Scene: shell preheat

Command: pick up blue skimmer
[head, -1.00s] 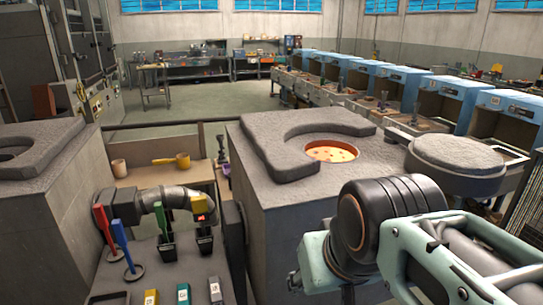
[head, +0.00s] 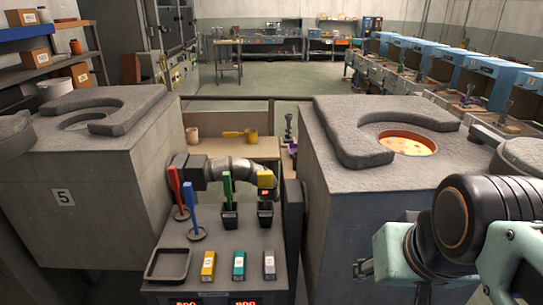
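The blue skimmer (head: 195,213) has an upright blue handle and a dark round foot. It stands at the back left of the dark work stand (head: 217,293), in the left-centre of the head view. A red-handled skimmer (head: 174,188) of the same shape stands just behind and left of it. My arm crosses the lower right of the view, well to the right of the blue skimmer. The fingers of my gripper are not clearly shown, and nothing of mine touches the skimmer.
A dark tray (head: 168,278) and yellow, teal and grey blocks (head: 209,266) lie in front. Holders with green and yellow handles (head: 265,183) stand right. Concrete furnaces flank the stand, the right one with a glowing opening (head: 407,146).

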